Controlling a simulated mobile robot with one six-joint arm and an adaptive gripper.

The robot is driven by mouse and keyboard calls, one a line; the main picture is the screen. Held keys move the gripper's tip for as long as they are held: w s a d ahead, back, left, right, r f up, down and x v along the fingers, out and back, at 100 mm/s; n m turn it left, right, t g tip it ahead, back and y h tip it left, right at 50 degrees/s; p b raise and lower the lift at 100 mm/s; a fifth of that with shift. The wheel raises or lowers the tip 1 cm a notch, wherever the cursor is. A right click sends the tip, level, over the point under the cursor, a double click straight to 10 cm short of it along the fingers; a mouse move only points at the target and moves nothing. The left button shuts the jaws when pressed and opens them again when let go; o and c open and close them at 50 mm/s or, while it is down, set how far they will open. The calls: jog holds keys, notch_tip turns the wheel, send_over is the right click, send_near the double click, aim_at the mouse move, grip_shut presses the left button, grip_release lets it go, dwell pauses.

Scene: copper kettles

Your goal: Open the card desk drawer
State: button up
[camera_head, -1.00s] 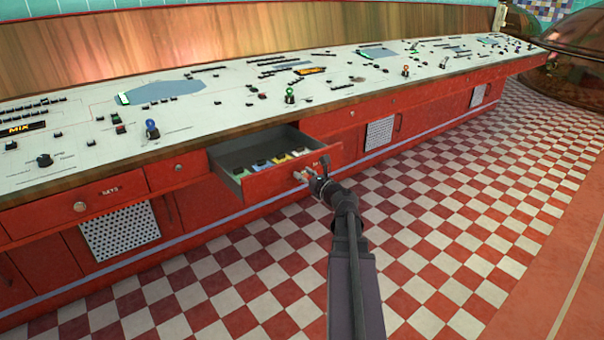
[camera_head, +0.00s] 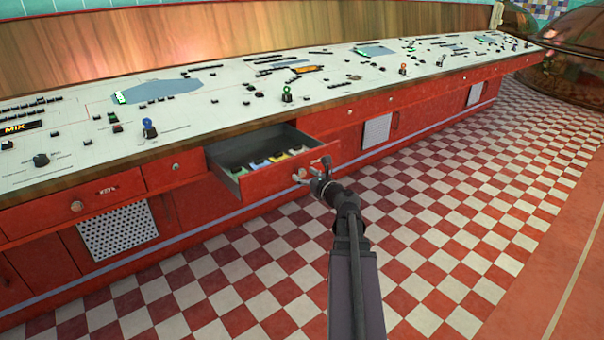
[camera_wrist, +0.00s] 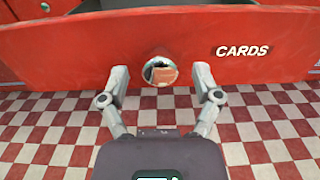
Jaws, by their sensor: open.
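The card drawer (camera_head: 275,178) is a red-fronted drawer with a grey inside, pulled out from the long red desk. Several coloured cards (camera_head: 268,162) lie in it. In the wrist view its red front (camera_wrist: 60,60) carries the word CARDS and a round shiny knob (camera_wrist: 160,71). My gripper (camera_head: 312,170) is at the drawer front in the head view. In the wrist view my gripper (camera_wrist: 160,82) is open, with one finger on each side of the knob and a gap to it on both sides.
The desk's white top (camera_head: 215,105) holds many small controls. A closed drawer marked KEYS (camera_head: 100,195) is to the left. The red and white checkered floor (camera_head: 450,210) is clear in front of the desk.

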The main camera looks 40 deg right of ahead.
jog(key=s, duration=1)
jog(key=shift+s, duration=0.15)
dwell(0.4)
jog(key=w+a+f+n+g+y, duration=0.3)
jog(key=a+f+n+g, duration=0.15)
jog(key=a+n, duration=0.45)
jog(key=w+a+f+n+g+y, duration=0.3)
jog(key=a+f+n, duration=0.25)
jog(key=a, duration=0.55)
jog(key=s+a+f+n+g+h, duration=0.3)
jog(key=a+f+n+g, duration=0.15)
jog(key=a+n, duration=0.55)
jog(key=s+a+f+n+g+h, duration=0.35)
jog(key=a+n+g, duration=0.35)
jog(key=n, duration=0.5)
notch_tip(320, 180, up, 35)
jog(key=a+t+p, duration=0.1)
jog(key=p, duration=3.4)
jog(key=shift+f, duration=0.2)
jog(key=shift+w+m+y, duration=0.1)
jog(key=shift+m+y, duration=0.15)
